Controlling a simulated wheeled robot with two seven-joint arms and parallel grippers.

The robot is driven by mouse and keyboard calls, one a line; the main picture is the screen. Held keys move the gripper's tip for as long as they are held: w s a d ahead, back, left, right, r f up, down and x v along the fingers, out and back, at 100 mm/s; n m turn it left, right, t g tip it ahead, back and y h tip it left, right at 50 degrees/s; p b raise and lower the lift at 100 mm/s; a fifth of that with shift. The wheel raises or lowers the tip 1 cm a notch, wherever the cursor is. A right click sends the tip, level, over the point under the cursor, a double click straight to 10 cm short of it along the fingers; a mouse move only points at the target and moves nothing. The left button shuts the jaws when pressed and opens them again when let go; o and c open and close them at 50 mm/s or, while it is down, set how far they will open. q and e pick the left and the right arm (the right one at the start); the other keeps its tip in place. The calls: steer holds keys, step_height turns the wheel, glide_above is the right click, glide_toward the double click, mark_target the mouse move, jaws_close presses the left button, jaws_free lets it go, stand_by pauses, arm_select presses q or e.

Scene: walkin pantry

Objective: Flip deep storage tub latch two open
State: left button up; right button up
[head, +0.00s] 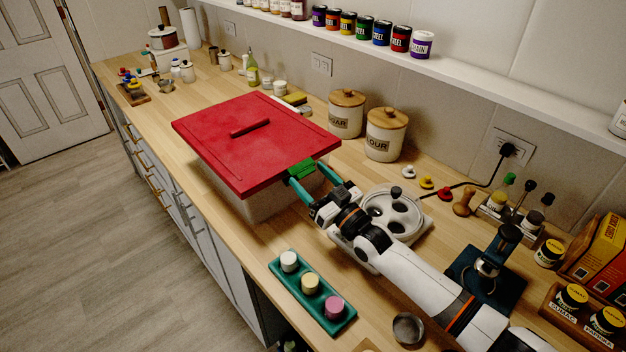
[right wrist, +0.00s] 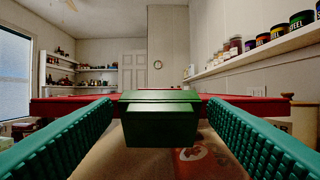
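The deep storage tub has a red lid (head: 260,137) with a raised handle and a pale see-through body (head: 235,190). It stands on the wooden counter. One green latch (head: 301,169) sits at the lid's right-hand edge. It fills the middle of the right wrist view (right wrist: 160,118). I cannot tell for certain whether it is shut or flipped. My right gripper (head: 313,180) is open, with its teal fingers pointing at this latch, one on each side. In the right wrist view, gaps show between the latch and both fingers. My left gripper is not in view.
Two canisters (head: 346,113) stand behind the tub. A teal tray (head: 312,292) with several small jars lies in front. A wall shelf (head: 440,71) with jars runs above. Counter left of the tub is partly clear.

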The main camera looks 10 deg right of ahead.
steer(key=b+v, duration=0.3)
steer(key=v, duration=0.7)
steer(key=shift+s+d+f, duration=0.15)
steer(key=shift+s+f, duration=0.05)
steer(key=shift+f, duration=0.05)
steer(key=shift+s+d, duration=0.4)
steer(key=shift+s, duration=0.15)
steer(key=w+a+r+g+h+p, duration=0.1)
steer(key=w+a+r+g+p, duration=0.1)
steer(key=w+a+p, duration=0.4)
steer(key=w+r+p, duration=0.1)
steer(key=w+p, duration=0.2)
steer(key=shift+w+a+h, duration=0.2)
steer(key=shift+a+h, duration=0.1)
steer(key=shift+a, duration=0.1)
